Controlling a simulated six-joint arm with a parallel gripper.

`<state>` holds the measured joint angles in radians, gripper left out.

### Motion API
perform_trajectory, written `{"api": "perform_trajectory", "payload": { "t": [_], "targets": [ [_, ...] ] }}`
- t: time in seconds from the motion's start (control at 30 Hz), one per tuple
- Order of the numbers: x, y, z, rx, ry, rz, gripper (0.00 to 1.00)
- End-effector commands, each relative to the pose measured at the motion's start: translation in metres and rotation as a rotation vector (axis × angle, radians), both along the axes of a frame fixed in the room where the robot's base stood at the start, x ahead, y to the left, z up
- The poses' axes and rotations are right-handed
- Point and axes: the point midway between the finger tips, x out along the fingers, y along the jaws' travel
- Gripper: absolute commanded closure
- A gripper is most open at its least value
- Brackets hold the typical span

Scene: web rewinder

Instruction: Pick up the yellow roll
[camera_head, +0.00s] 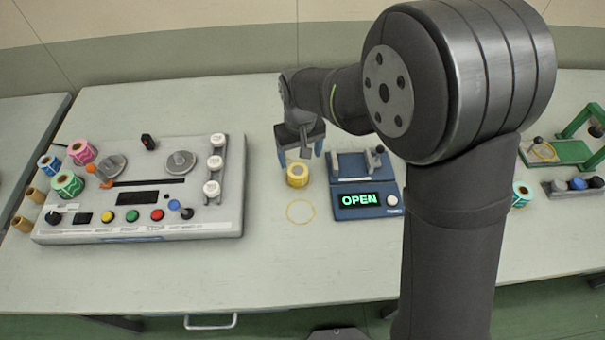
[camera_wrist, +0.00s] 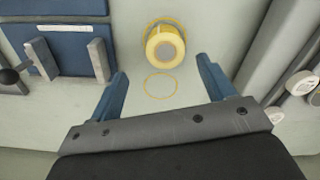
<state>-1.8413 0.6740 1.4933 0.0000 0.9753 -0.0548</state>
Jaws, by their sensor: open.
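The yellow roll (camera_head: 297,174) stands on the table between the grey control panel and the blue device, just behind a yellow circle outline. In the wrist view the yellow roll (camera_wrist: 165,46) sits within a second yellow ring, beyond the fingertips and roughly centred between them. My gripper (camera_head: 300,155) is above and close to the roll in the head view. In the wrist view my gripper (camera_wrist: 164,80) has its two blue fingers spread wide with nothing between them. The roll does not appear to touch either finger.
A blue device (camera_head: 368,200) with an "OPEN" display stands right of the roll. The grey control panel (camera_head: 140,190) with knobs and buttons is to the left. Several coloured rolls, one pink (camera_head: 82,151), stand at the far left. The table front is clear around the empty yellow circle (camera_head: 300,212).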

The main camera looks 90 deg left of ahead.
Motion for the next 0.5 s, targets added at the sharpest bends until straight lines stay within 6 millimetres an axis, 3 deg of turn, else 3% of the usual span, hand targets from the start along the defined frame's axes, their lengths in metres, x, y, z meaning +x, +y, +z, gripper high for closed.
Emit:
{"api": "perform_trajectory", "payload": {
  "t": [0.1, 0.33, 0.5],
  "targets": [
    [0.000, 0.000, -0.017, -0.002, -0.001, 0.001, 0.25],
    [-0.002, -0.001, -0.033, -0.001, 0.000, 0.001, 0.25],
    [-0.008, -0.005, -0.059, -0.003, -0.001, 0.003, 0.25]
  ]
}}
